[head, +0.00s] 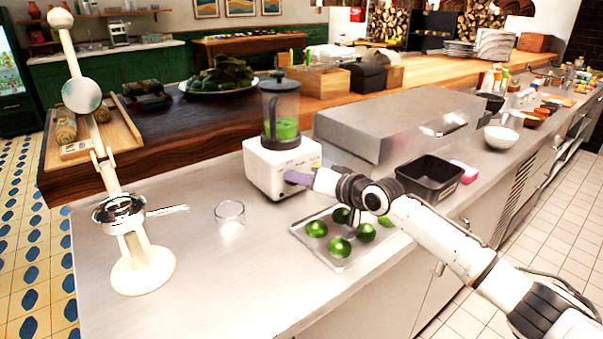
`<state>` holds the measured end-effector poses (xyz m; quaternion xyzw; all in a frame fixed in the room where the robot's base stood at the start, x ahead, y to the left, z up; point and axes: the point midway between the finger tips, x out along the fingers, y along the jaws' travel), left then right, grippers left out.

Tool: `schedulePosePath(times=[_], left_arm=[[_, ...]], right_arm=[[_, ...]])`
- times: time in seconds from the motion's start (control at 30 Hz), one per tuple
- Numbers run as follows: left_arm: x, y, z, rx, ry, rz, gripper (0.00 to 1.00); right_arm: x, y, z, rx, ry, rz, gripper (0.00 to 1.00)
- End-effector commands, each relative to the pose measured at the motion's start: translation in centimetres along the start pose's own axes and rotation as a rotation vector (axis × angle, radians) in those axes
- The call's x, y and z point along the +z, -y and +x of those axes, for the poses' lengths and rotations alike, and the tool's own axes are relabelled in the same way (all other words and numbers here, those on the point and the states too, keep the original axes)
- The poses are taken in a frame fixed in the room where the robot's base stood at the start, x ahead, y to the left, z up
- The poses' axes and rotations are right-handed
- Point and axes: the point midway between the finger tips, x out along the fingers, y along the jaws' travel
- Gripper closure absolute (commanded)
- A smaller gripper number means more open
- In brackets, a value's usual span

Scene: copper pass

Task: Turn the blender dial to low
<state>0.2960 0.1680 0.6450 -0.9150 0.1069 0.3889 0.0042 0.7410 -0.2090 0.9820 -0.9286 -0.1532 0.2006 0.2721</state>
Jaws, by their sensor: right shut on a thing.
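The blender has a white base (262,166) and a clear jar (281,103) with green contents and a dark lid. It stands upright on the metal counter. My right gripper (297,178) reaches in from the right and its purple-grey fingertips are at the lower front of the base. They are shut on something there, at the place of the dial. The dial itself is hidden by the gripper, so its setting cannot be read. My left gripper is not in view.
A metal tray (297,229) with several limes lies below my right arm. An empty glass (230,212) and a white citrus press (143,268) stand to the left. A black bin (430,176) is to the right.

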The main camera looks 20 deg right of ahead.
Motion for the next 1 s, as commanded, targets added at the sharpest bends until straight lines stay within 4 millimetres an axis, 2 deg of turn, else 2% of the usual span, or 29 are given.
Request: schedulePosePath(times=[0.03, 0.1, 0.3, 0.7, 1.0], left_arm=[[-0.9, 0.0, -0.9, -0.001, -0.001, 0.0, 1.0], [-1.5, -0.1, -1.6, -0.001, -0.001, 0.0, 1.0], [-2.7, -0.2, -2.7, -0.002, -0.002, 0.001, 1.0], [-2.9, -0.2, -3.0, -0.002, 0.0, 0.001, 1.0], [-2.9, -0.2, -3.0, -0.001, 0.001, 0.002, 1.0]], right_arm=[[-0.3, 0.4, -0.2, 0.012, -0.001, -0.035, 0.94], [-0.3, 0.5, -0.2, 0.029, -0.008, -0.095, 0.94], [0.0, 0.5, -0.1, 0.082, -0.029, -0.277, 0.94], [0.5, 0.5, 0.1, 0.179, -0.069, -0.613, 0.94], [0.6, 0.6, 0.1, 0.227, -0.088, -0.776, 0.94]])
